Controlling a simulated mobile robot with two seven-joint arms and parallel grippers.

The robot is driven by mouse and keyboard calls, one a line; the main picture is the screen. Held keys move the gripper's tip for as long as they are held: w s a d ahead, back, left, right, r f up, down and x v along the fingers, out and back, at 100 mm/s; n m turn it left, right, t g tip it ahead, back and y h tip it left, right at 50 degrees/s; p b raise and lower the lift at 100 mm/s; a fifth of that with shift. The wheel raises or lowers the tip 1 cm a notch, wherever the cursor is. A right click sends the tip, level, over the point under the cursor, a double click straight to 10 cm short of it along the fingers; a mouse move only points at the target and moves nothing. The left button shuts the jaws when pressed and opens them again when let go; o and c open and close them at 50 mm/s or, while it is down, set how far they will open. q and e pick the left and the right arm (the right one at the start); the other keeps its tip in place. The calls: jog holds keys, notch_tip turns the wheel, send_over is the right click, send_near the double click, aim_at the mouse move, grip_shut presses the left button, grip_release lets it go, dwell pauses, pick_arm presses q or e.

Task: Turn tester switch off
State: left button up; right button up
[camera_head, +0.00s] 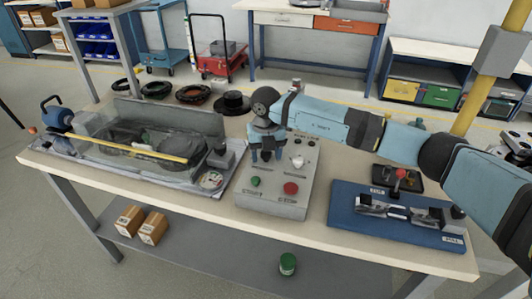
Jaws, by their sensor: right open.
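A grey control box (272,205) stands on the workbench (120,182) near its middle. Its sloping face carries a green button (256,182), a red button (291,188) and a white knob (298,162), with labels too small to read. My right gripper (266,158) points down over the upper left part of the face, left of the white knob, with its fingers apart. A dark part shows between or behind the fingers; I cannot tell whether it is a switch or whether the fingers touch it. My left gripper is out of view.
Left of the box is a clear-covered tester (150,150) with a yellow bar and a gauge. Right is a blue fixture plate (345,215) with metal parts, and behind it a black tray with a red-topped lever (400,175). Black rings lie along the back edge.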

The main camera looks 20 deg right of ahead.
notch_tip(320, 180, up, 14)
dwell(0.5)
jog(key=shift+f, duration=0.15)
